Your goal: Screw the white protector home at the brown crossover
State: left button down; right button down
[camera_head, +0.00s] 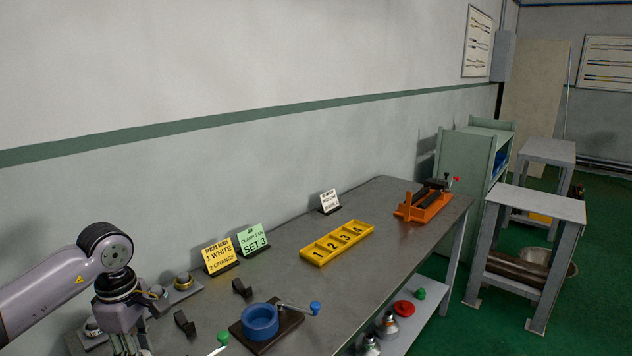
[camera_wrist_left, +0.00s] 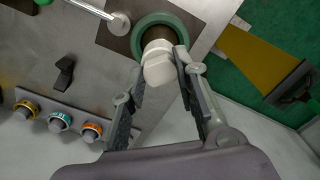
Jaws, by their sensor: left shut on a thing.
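In the left wrist view my left gripper (camera_wrist_left: 160,85) is shut on the white protector (camera_wrist_left: 158,68), a stubby white cap. It is at the near edge of a green vise ring (camera_wrist_left: 140,45). A brown round end (camera_wrist_left: 155,33), apparently the crossover, shows inside the ring. The protector overlaps it in the picture; I cannot tell whether they touch or how far it is threaded. In the head view my left gripper (camera_head: 128,344) is at the bottom left, its fingertips cut off by the picture edge. My right gripper is not in view.
A blue vise (camera_head: 260,321) with a crank stands right of my left gripper. Several ringed parts sit in a rack (camera_wrist_left: 48,128). A yellow sign (camera_head: 219,256) reads 1 white, 2 orange; a green sign (camera_head: 252,239) reads set 3. A yellow numbered tray (camera_head: 337,243) lies farther back.

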pick_arm(q)
jog(key=c, duration=1.5)
grip_release()
jog(key=n+p, duration=0.1)
jog(key=n, duration=0.9)
jog(key=shift+p, duration=0.3)
jog(key=shift+c, duration=0.3)
grip_shut()
